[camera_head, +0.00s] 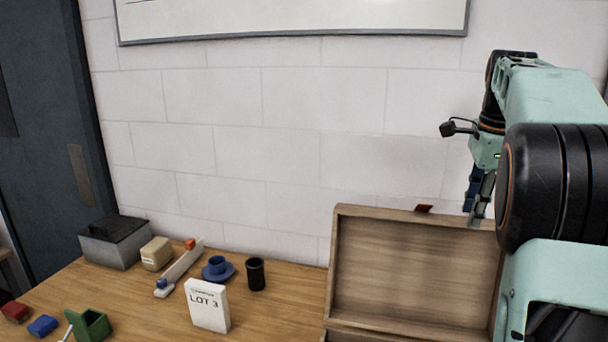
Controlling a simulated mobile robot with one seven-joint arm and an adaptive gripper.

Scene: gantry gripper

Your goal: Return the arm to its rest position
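My arm rises on the right side of the head view, with mint-green links and black joints. My gripper (478,200) points down at the upper right, in front of the wall and over the right part of an open wooden box lid. Its fingers are seen edge-on and small, so I cannot tell whether they are open or shut. I see nothing held between them. Part of the gripper and wrist is hidden behind my own arm links.
The wooden box (335,270) stands on the table (275,312) with its lid upright. To its left are a white LOT 3 card (209,306), a black cup (256,274), a blue cup on a saucer (217,268), a grey box (115,246) and a green container (91,325).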

